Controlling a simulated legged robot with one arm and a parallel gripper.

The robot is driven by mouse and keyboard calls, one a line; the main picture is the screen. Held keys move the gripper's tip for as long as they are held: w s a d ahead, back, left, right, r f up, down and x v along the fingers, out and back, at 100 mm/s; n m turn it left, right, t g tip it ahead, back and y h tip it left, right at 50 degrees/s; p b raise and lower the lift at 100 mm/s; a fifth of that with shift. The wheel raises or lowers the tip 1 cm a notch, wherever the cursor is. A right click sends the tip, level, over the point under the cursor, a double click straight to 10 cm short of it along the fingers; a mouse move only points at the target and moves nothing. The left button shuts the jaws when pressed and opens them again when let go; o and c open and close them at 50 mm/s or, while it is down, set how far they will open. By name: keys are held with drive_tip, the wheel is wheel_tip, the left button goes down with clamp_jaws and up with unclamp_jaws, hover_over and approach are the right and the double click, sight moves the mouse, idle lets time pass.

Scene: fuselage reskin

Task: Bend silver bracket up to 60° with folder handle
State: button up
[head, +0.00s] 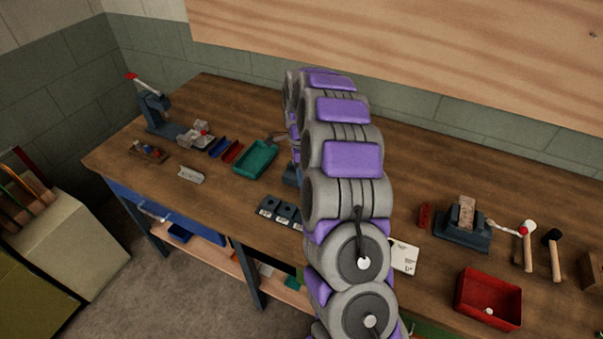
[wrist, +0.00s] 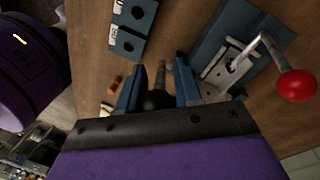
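In the wrist view a silver bracket (wrist: 218,74) lies on a blue base (wrist: 232,38), right of my gripper. A bent grey lever with a red ball knob (wrist: 297,85) stands at this bracket. My gripper (wrist: 160,66) has two blue fingers set apart. A dark round knob (wrist: 157,99) on a grey shaft shows between the fingers and nearly fills the gap. I cannot tell whether the fingers touch it. In the head view my arm hides the gripper and most of that spot. A loose silver piece (head: 191,175) lies on the bench at left.
Blue blocks (head: 270,206) with white labels stand left of my arm on the wooden bench (head: 215,225). A green tray (head: 255,160) lies behind them. A vise-like tool (head: 463,232), a red bin (head: 488,299) and hammers (head: 528,247) are at right. A white card (head: 404,257) lies beside my arm.

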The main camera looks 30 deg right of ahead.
clamp_jaws()
drive_tip(key=shift+r, duration=0.15)
drive_tip(key=shift+s+d+r, duration=0.1)
drive_tip(key=s+t+y+p, duration=0.1)
drive_tip(key=s+d+t, duration=0.1)
drive_tip(key=shift+d+r+t+y+p, duration=0.2)
drive_tip(key=shift+r+t+y+p, duration=0.1)
drive_tip(key=shift+y+p, duration=0.1)
drive_tip(key=s+d+f+t+y+p, duration=0.3)
drive_tip(key=s+d+t+y, duration=0.1)
drive_tip(key=s, duration=0.1)
drive_tip(key=shift+s+d+f+n+t, duration=0.15)
drive_tip(key=shift+s+d+n+t, duration=0.15)
drive_tip(key=shift+s+t, duration=0.1)
idle(0.5)
idle(0.4)
